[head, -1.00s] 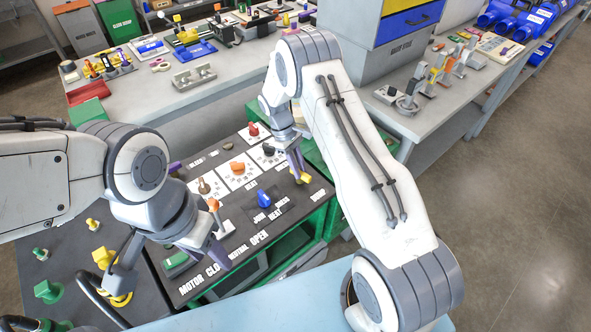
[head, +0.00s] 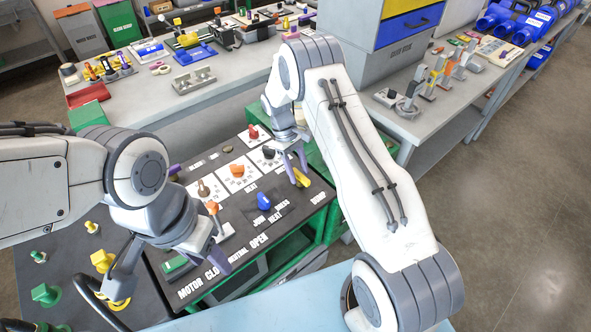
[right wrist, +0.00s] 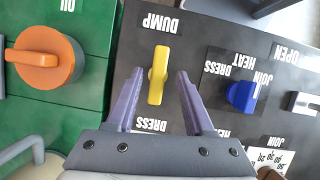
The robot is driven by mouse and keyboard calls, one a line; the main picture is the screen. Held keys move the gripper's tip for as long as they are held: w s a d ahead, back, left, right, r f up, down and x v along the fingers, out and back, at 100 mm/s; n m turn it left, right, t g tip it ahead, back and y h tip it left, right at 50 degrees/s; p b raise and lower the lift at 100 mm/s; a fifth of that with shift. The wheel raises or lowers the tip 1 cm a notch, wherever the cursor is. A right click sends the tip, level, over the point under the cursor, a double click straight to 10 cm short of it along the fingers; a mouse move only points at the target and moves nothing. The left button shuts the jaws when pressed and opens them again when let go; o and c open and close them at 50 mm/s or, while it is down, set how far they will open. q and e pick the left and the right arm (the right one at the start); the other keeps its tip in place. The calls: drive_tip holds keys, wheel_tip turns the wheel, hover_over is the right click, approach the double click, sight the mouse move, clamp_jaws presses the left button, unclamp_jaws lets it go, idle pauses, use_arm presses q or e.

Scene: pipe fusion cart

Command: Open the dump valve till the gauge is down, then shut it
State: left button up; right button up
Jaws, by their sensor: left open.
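The yellow dump valve handle (right wrist: 158,75) is in the right wrist view, below the upside-down DUMP label (right wrist: 163,24). Its long side runs up and down in that picture. In the head view the handle (head: 301,177) is at the panel's right end. My right gripper (right wrist: 158,88) is open, with one purple finger on each side of the handle and visible gaps to it. It also shows in the head view (head: 294,172). My left gripper (head: 216,256) is over the motor lever end of the panel, and holds nothing that I can see. I cannot make out a gauge reading.
A blue knob (right wrist: 242,96) sits beside the handle, and an orange knob (right wrist: 46,60) is on the green surface at the other side. An orange-topped lever (head: 212,207) stands near my left gripper. Grey workbenches (head: 185,108) stand behind the panel.

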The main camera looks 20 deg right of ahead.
drive_tip(key=shift+w+r, duration=0.15)
drive_tip(key=shift+r, duration=0.15)
drive_tip(key=b+v, duration=0.2)
drive_tip(key=v, duration=0.8)
